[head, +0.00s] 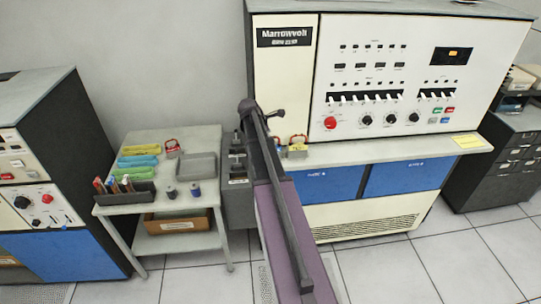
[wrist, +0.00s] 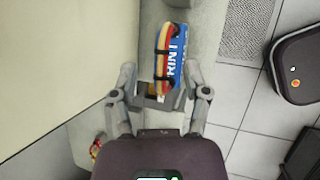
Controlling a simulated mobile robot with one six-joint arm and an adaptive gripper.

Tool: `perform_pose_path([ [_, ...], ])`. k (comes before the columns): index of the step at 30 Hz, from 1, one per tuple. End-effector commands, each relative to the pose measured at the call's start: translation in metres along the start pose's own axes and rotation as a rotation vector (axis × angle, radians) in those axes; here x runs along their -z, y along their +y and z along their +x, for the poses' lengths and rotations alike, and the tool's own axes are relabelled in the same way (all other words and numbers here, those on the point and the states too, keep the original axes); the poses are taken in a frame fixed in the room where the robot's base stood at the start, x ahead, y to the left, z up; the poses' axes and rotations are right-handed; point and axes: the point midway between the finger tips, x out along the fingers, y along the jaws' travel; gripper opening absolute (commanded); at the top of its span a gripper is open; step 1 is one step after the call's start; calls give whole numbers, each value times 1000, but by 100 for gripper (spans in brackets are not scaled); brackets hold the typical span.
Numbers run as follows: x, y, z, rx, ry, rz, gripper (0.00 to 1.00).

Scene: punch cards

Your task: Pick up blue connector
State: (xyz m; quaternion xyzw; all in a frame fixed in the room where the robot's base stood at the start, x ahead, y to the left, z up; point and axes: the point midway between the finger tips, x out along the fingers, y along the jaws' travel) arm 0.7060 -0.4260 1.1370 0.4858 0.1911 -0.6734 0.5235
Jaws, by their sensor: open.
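The blue connector (wrist: 176,58) shows in the wrist view as a blue block with white lettering, partly reading "RINT". A red and yellow cable loop with black bands lies along its left side. It sits upright or tilted at a grey holder; I cannot tell which. My gripper (wrist: 160,80) is open, with one finger on each side of the connector's lower end. I cannot tell whether the fingers touch it, and nothing is visibly clamped.
The cream console (head: 283,90) and its ledge (head: 390,150) stand close by my arm. A small table (head: 200,135) on the left holds coloured items and a grey tray (head: 197,168). Open floor lies in front.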

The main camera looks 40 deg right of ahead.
Motion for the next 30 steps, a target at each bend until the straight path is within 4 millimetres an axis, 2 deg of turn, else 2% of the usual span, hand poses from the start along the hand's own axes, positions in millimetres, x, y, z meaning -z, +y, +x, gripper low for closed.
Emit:
perform_pose_path([
  [3, 1, 0, 14, 0, 0, 0, 60],
  [9, 1, 0, 23, 0, 0, 0, 60],
  [28, 0, 0, 23, 0, 0, 0, 60],
  [29, 0, 0, 23, 0, 0, 0, 57],
  [30, 0, 0, 23, 0, 0, 0, 45],
])
